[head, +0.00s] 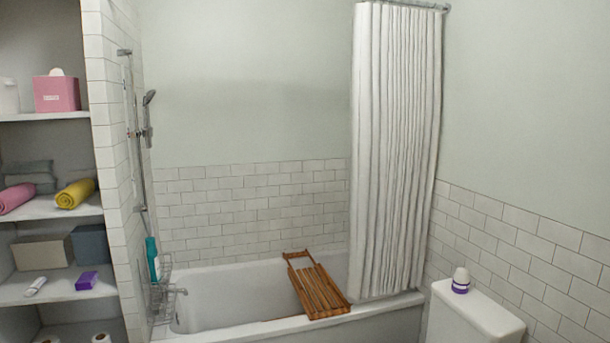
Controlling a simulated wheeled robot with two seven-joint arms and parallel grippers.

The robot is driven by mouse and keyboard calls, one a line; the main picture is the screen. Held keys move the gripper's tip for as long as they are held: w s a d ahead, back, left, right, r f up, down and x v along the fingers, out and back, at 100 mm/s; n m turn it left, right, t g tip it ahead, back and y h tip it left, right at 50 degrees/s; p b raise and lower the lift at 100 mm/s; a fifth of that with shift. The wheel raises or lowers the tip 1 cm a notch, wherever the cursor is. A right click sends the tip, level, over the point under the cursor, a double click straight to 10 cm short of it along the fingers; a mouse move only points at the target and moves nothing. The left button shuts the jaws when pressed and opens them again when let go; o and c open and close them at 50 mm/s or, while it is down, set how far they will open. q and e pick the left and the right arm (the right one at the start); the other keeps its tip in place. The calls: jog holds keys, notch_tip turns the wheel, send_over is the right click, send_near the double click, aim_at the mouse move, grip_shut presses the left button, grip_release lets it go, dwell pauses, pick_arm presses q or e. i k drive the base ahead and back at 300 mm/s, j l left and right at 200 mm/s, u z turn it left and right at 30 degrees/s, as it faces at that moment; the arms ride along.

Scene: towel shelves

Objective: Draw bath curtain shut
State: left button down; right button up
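The white bath curtain (392,150) hangs in gathered folds at the right end of the bathtub. Its top meets a metal rail (432,5), of which only a short piece shows at the top edge. Its lower end hangs at the tub's rim at the right. The white bathtub (235,332) is uncovered to the left of the curtain. Neither of my grippers is in the head view.
A wooden bath rack (318,290) lies across the tub beside the curtain. A toilet (476,312) with a white and purple item (460,280) stands at right. Shelves (45,208) with towels and boxes stand at left. A shower bar (140,150) is on the tiled wall.

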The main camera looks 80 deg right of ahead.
aim_at(357, 219)
jog(key=z, duration=2.75)
jog(key=i+j, duration=0.15)
jog(key=i, duration=0.4)
jog(key=i+j, duration=0.15)
jog(key=i, duration=0.45)
jog(key=i+j+u, duration=0.1)
jog(key=i, duration=0.45)
